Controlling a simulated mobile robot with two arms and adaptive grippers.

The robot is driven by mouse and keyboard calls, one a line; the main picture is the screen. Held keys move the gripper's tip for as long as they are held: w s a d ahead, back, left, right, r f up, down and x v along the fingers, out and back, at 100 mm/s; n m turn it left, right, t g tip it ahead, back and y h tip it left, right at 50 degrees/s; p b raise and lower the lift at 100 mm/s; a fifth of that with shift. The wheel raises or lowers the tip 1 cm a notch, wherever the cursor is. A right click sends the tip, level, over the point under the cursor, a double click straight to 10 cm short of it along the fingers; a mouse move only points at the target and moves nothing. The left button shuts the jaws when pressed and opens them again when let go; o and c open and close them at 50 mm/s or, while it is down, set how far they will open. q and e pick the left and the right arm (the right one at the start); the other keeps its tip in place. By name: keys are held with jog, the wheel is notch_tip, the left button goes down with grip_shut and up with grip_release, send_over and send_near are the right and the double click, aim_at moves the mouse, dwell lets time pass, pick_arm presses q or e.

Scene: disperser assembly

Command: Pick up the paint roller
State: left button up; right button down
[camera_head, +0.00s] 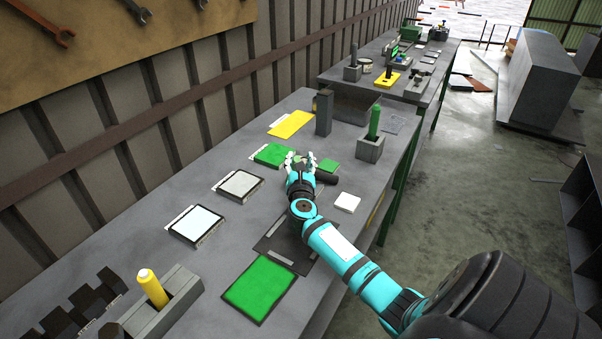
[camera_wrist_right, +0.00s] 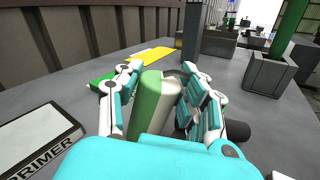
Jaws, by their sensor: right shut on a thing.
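The paint roller (camera_wrist_right: 150,100) shows in the right wrist view as a green and pale cylinder between the fingers of my right gripper (camera_wrist_right: 160,82). The gripper is shut on it, low over the grey table. A dark rounded piece (camera_wrist_right: 237,131), which looks like its handle, sticks out beyond the right fingers. In the head view my right gripper (camera_head: 300,160) is at the middle of the table, and the dark piece (camera_head: 327,178) shows beside it. The fingers hide much of the roller. My left gripper is not in view.
A green pad (camera_head: 272,155) and a yellow pad (camera_head: 291,124) lie beyond the gripper. A grey post (camera_head: 324,112) and a grey holder (camera_head: 370,149) with a green cylinder (camera_head: 374,121) stand nearby. A white square (camera_head: 347,202) lies near the table's right edge.

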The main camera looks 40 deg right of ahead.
jog(key=shift+r, duration=0.1)
jog(key=shift+r, duration=0.45)
notch_tip(320, 180, up, 2)
jog(key=shift+r, duration=0.2)
jog(key=s+a+r, duration=0.1)
jog(key=s, duration=1.5)
jog(key=shift+a+r, duration=0.3)
